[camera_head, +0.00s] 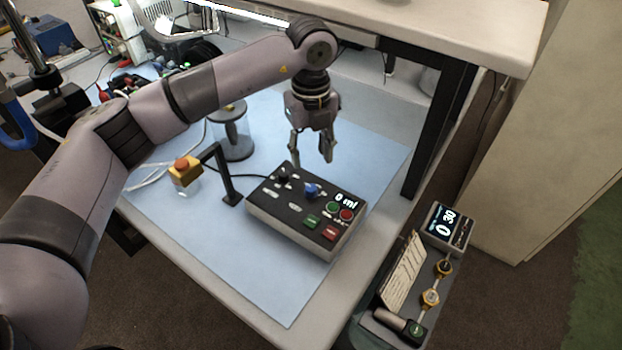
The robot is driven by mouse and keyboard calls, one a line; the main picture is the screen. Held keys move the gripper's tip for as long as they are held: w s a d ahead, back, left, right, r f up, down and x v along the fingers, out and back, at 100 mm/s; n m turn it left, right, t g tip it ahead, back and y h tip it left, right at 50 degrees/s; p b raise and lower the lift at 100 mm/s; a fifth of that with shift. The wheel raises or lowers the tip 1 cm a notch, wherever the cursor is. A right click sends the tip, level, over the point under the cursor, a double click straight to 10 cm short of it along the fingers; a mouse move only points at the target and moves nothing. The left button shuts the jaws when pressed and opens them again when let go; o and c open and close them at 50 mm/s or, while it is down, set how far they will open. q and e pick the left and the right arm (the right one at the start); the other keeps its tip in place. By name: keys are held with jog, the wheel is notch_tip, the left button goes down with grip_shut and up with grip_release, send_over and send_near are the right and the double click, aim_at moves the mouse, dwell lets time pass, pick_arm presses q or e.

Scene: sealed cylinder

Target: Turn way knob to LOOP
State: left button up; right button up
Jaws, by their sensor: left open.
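The control box (275,223) sits on the blue mat, its dark top panel tilted towards me. It has a black knob (283,175) at the upper left and a blue knob (311,190) near the middle. Its display reads "0 ml". Green and red buttons are at its right and front. The labels are too small to read, so I cannot tell which knob is the way knob or where it points. My left gripper (311,160) is open and empty, pointing down above the far edge of the box, near both knobs. My right gripper is not in view.
A clear cylinder (232,135) with a dark lid stands behind the box at left. A raised shelf (450,35) is at the back right. A small display (448,226) stands at right.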

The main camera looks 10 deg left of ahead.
aim_at(311, 187)
pick_arm(q)
notch_tip(311, 187, down, 9)
jog(key=shift+f+p, duration=0.15)
jog(key=shift+p, duration=1.05)
jog(key=shift+f, duration=0.55)
grip_shut()
